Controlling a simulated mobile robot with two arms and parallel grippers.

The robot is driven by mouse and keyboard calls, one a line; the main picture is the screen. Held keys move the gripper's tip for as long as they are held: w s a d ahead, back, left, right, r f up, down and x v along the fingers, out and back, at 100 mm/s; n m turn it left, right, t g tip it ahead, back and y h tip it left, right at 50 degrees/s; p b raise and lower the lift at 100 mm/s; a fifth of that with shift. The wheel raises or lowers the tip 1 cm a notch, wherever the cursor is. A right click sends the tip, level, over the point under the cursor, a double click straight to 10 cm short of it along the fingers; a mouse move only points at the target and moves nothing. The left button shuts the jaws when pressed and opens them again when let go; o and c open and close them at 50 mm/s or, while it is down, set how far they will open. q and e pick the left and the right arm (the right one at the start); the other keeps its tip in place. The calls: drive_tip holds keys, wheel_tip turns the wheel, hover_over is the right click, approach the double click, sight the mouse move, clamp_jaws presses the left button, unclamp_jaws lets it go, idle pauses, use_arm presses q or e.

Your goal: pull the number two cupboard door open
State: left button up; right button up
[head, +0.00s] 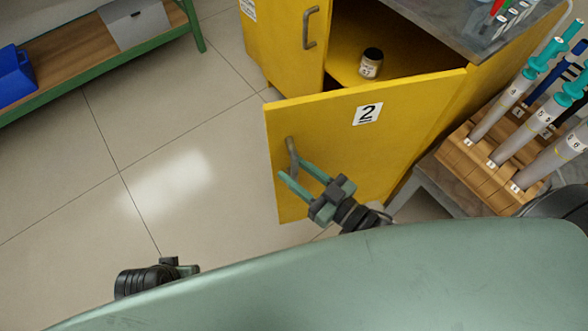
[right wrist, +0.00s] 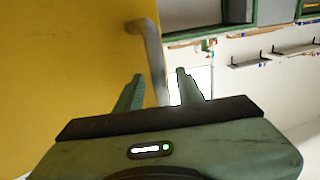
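The yellow cupboard door marked 2 (head: 345,125) stands swung well out from the cupboard, showing the shelf inside. Its grey bar handle (head: 291,152) is near the door's free edge. My right gripper (head: 293,172) is at this handle with its fingers spread. In the right wrist view the handle (right wrist: 154,55) runs down between the two green fingers (right wrist: 160,82), with a gap visible on each side. My left gripper (head: 180,268) is low at the left, mostly hidden by my own body, and its fingers cannot be made out.
A small labelled jar (head: 371,64) stands inside the open cupboard. Another yellow door with a handle (head: 310,27) is to its left. A wooden rack (head: 480,178) with numbered tools stands at the right. A green-framed bench (head: 95,55) is at upper left. The tiled floor between is clear.

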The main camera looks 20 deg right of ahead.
drive_tip(key=shift+w+a, duration=0.15)
drive_tip(key=shift+w, duration=0.1)
clamp_jaws()
idle(1.4)
